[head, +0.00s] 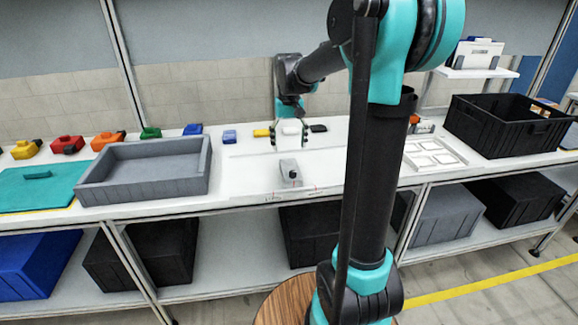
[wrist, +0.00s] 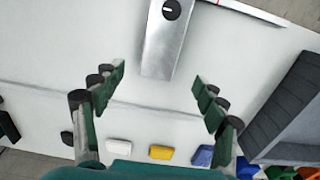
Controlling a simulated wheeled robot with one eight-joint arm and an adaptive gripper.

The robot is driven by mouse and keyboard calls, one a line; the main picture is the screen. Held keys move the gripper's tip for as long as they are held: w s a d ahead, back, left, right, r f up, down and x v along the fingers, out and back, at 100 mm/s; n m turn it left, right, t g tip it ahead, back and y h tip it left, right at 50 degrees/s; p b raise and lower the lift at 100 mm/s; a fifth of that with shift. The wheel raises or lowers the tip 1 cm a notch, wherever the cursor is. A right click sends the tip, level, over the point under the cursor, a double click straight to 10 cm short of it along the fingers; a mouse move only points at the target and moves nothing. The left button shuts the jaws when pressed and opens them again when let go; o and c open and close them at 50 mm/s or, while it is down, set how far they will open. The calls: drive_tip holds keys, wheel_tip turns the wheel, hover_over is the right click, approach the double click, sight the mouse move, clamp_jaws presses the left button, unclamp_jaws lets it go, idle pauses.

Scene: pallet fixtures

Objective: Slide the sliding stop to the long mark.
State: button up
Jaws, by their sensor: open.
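The sliding stop (head: 290,173) is a grey metal block with a dark knob, near the front edge of the white bench. In the wrist view the stop (wrist: 162,48) is at the top centre, with its knob at the upper end; its top is cut off. Small red marks (head: 308,189) and tiny lettering are along the bench's front edge beside it; I cannot read which is the long mark. My gripper (head: 290,143) is open and empty, pointing down above the bench behind the stop. In the wrist view my gripper's fingers (wrist: 158,78) are wide apart, clear of the stop.
A grey tray (head: 145,188) is left of the stop, with a teal board (head: 38,188) beyond. White, yellow and blue small blocks lie along the back. A white frame (head: 433,154) and black crate (head: 507,143) are to the right. The bench around the stop is clear.

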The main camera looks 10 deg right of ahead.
sight(289, 165)
wheel_tip(289, 165, down, 9)
drive_tip(key=shift+f, duration=0.15)
idle(0.4)
